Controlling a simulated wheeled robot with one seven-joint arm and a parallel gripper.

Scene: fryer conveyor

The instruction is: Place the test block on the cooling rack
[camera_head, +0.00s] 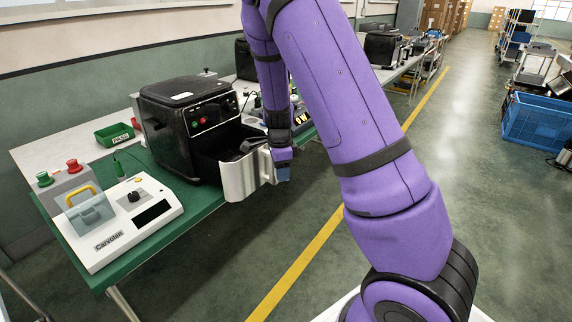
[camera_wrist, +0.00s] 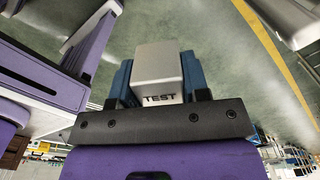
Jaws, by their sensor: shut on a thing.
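The test block (camera_wrist: 157,68) is light grey with "TEST" printed on its near face. It sits between the blue fingers of my gripper (camera_wrist: 158,82) in the wrist view, and the jaws are shut on it. In the head view my gripper (camera_head: 283,171) points down beside the silver front of the fryer's open drawer (camera_head: 243,178), just to its right, over the table's front edge. The block cannot be made out there. I cannot identify the cooling rack in either view.
The black fryer (camera_head: 183,135) stands on the green-topped table (camera_head: 182,226). A white Carvolon device (camera_head: 117,222), a button box with red and green buttons (camera_head: 72,187) and a green PASS bin (camera_head: 114,135) lie left. The floor (camera_head: 300,222) in front is clear; blue crates (camera_head: 536,122) stand far right.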

